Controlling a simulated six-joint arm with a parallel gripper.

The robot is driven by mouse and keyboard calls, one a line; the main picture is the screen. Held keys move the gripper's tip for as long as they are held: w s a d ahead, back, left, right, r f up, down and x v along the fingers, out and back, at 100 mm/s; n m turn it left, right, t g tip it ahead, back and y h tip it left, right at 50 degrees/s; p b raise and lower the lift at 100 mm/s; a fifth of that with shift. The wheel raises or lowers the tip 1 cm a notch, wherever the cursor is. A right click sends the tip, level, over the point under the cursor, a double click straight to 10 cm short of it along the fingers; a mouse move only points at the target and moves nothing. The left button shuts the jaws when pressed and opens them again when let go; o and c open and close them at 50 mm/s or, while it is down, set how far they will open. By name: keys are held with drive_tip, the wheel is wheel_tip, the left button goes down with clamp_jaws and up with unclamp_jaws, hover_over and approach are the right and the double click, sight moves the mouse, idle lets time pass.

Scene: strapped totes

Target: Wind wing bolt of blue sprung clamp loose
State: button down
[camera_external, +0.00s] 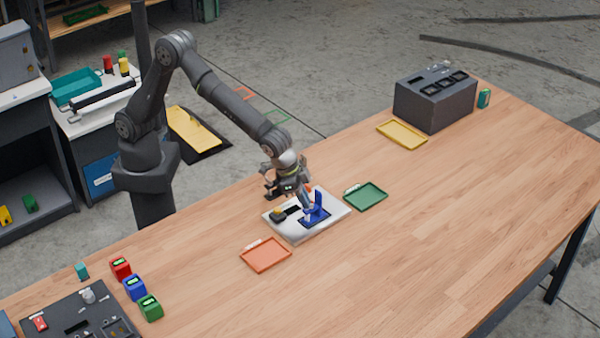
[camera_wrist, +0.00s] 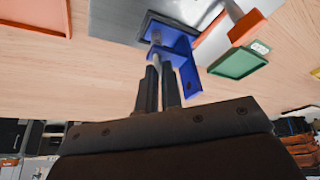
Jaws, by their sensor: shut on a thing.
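The blue sprung clamp (camera_external: 317,212) stands on a pale grey plate (camera_external: 338,204) near the middle of the table. It also shows in the wrist view (camera_wrist: 186,70), just beyond my fingers. My gripper (camera_external: 304,207) points down at the clamp's left side. In the wrist view my two fingers (camera_wrist: 159,82) are close together, shut on the wing bolt (camera_wrist: 156,52), a thin grey shaft beside the blue body. The wings of the bolt are hidden between the fingertips, so their angle cannot be told.
On the plate, a small black and yellow part (camera_external: 278,214) sits left of the clamp, and an orange-ended piece (camera_wrist: 247,27) stands close by. An orange tray (camera_external: 266,255), a green tray (camera_external: 366,196) and a yellow tray (camera_external: 402,134) lie around.

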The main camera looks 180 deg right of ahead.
drive_tip(key=n+g, duration=0.1)
drive_tip(key=n, duration=0.1)
drive_tip(key=n+g, duration=0.1)
drive_tip(key=n, duration=0.4)
drive_tip(key=shift+w+a+g+h, duration=0.1)
drive_tip(key=shift+w+g+h, duration=0.2)
drive_tip(key=shift+g, duration=0.1)
drive_tip(key=n+g+h, duration=0.1)
drive_tip(key=n, duration=0.2)
drive_tip(key=n+h, duration=0.1)
drive_tip(key=n, duration=0.2)
drive_tip(key=shift+w+a+n+g, duration=0.2)
drive_tip(key=shift+n+g, duration=0.2)
drive_tip(key=n+h, duration=0.1)
drive_tip(key=n, duration=0.1)
drive_tip(key=n+h, duration=0.1)
drive_tip(key=n, duration=0.4)
drive_tip(key=shift+a+h, duration=0.3)
drive_tip(key=shift+h, duration=0.1)
drive_tip(key=n+h, duration=0.1)
drive_tip(key=n, duration=0.2)
drive_tip(key=shift+a+n, duration=0.15)
drive_tip(key=shift+n, duration=0.25)
drive_tip(key=shift+s+n+t+h, duration=0.1)
drive_tip(key=shift+n+t+h, duration=0.45)
drive_tip(key=shift+n, duration=1.05)
drive_tip(key=shift+h, duration=0.25)
drive_tip(key=c, duration=1.6)
unclamp_jaws()
drive_tip(key=shift+a, duration=0.1)
